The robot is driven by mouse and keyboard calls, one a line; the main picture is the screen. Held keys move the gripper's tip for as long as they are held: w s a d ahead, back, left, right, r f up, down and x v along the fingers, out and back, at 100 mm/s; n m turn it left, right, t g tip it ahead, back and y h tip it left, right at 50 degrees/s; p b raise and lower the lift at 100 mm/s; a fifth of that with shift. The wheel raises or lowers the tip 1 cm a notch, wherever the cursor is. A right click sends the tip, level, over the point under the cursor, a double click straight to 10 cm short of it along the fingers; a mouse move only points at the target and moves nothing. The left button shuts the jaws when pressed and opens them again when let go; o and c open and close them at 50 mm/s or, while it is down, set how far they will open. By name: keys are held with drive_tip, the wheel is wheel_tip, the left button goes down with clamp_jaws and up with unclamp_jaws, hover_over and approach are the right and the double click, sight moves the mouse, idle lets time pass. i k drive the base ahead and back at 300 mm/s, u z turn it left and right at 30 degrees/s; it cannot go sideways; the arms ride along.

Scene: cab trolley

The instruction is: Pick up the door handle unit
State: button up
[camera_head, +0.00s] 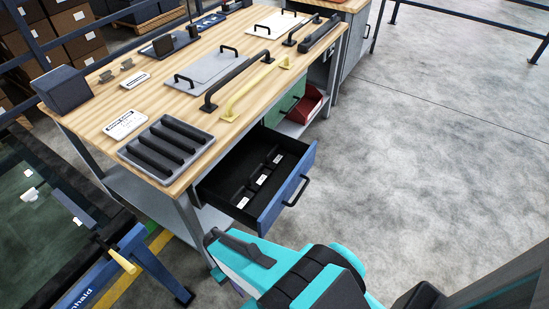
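Several small black units with white labels (262,180) lie in the open blue-fronted drawer (288,196) under the workbench. They may be the door handle units, but they are too small to tell for sure. Longer grab handles lie on the bench top: a black one (237,84) and a yellow one (254,90), side by side. My teal and black arm shows at the bottom middle, in front of the drawer. No gripper fingers can be made out, and nothing is seen held.
The wooden workbench (102,115) also bears a grey tray of black bars (141,163), grey plates with handles (212,68) and a dark box (63,89). A blue trolley frame (146,259) with a yellow handle stands at lower left. The concrete floor at right is clear.

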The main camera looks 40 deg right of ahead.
sight(276, 156)
drive_tip(key=k, duration=0.15)
drive_tip(key=u, duration=1.85)
drive_tip(key=k, duration=0.95)
drive_tip(key=z, duration=0.25)
